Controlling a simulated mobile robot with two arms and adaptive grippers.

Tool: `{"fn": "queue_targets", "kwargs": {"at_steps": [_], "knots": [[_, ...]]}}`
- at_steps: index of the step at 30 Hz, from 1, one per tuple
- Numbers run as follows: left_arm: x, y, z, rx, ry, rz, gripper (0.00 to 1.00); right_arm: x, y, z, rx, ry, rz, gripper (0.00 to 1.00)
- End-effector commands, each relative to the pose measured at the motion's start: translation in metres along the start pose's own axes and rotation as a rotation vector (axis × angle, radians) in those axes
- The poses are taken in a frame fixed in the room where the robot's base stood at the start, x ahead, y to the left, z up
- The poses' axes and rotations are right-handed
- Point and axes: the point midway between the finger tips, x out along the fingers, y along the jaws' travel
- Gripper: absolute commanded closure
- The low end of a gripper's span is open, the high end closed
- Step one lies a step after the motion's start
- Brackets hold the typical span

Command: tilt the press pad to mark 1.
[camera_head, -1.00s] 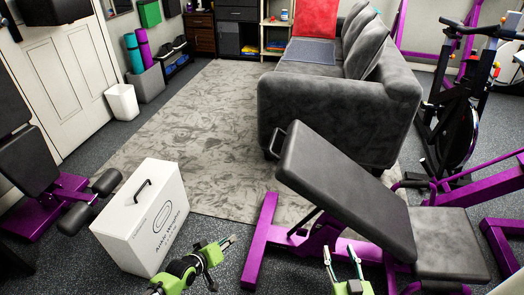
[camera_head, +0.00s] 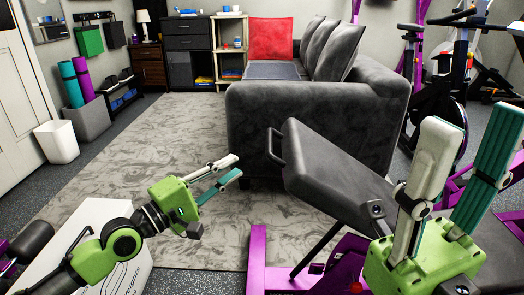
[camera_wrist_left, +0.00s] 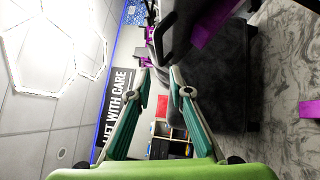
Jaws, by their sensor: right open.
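The press pad (camera_head: 325,170) is the dark grey backrest of the purple-framed bench. It slopes, its far left end raised, with a black handle (camera_head: 271,149) on that end. My left gripper (camera_head: 239,166) is open and empty, left of the handle and apart from it. In the left wrist view its fingertips (camera_wrist_left: 160,73) are apart, with a dark bar like the handle near them. My right gripper (camera_head: 474,125) is open and empty, fingers pointing up, in front of the pad and hiding its right part. No numbered marks can be read.
A grey sofa (camera_head: 310,115) with a red cushion (camera_head: 270,38) stands behind the bench. A white box (camera_head: 112,272) is under my left arm. The grey rug (camera_head: 165,135) is clear on the left. Purple bench frame (camera_head: 257,262) runs along the floor.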

Motion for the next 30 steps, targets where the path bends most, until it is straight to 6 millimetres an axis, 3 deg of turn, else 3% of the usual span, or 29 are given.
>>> {"fn": "queue_targets", "kwargs": {"at_steps": [5,18,24,30], "knots": [[0.022,0.004,0.001,-0.002,-0.001,0.004,0.81,0.001,0.001,0.002,0.002,-0.015,0.005,0.58],[0.11,-0.001,0.0,0.002,0.0,0.002,0.81,0.003,-0.002,-0.002,-0.004,0.026,-0.011,0.58],[0.131,-0.001,-0.001,0.002,0.001,0.0,0.81,0.008,-0.003,-0.005,-0.007,0.048,-0.02,0.58],[0.136,0.001,-0.001,0.003,0.002,-0.001,0.81,0.01,-0.003,-0.005,-0.008,0.052,-0.022,0.58]]}}
